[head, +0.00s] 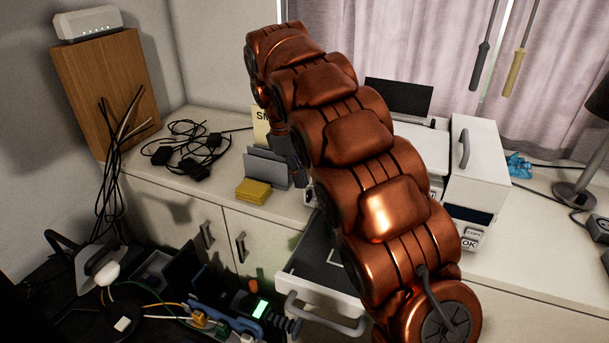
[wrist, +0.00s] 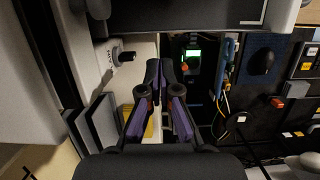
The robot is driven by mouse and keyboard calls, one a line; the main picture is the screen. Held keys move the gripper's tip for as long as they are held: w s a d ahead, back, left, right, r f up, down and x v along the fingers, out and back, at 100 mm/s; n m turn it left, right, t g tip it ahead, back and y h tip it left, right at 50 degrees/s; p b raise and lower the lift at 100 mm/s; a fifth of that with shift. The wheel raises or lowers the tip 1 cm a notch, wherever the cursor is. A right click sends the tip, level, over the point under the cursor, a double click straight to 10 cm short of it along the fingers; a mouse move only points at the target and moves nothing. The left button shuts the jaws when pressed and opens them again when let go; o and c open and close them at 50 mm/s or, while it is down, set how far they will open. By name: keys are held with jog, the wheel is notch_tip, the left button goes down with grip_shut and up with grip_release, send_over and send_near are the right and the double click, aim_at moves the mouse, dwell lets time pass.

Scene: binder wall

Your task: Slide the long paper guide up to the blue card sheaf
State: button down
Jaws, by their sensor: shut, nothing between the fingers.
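My gripper (wrist: 160,68) is shut and empty in the wrist view, its fingertips together in front of the counter edge. A pulled-out drawer (head: 318,299) with a dark inside and a pale corner mark shows beside my arm; a similar dark tray (wrist: 190,12) crosses the top of the wrist view, apart from my fingertips. I cannot make out the long paper guide or the blue card sheaf in either view; my arm hides part of the drawer and machine.
A grey file holder (head: 265,168) and yellow pad (head: 254,191) stand on the counter left of my arm. Black cables (head: 190,150) lie farther left. A white machine (head: 474,165) stands right. Low at left is a cluttered dark area with a green-lit device (head: 260,308).

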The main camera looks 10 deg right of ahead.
jog(key=shift+a+x, duration=0.25)
jog(key=shift+x, duration=1.1)
jog(key=p, duration=0.4)
send_over(323, 229)
jog(key=w+a, duration=0.1)
jog(key=a, duration=0.1)
jog(key=x, duration=0.3)
jog(key=w+x, duration=0.1)
jog(key=x, duration=0.1)
jog(key=shift+a+f, duration=0.1)
jog(key=shift+a, duration=0.25)
jog(key=shift+s+d+f, duration=0.1)
jog(key=shift+s+d, duration=0.45)
jog(key=shift+d, duration=0.25)
jog(key=shift+s, duration=0.1)
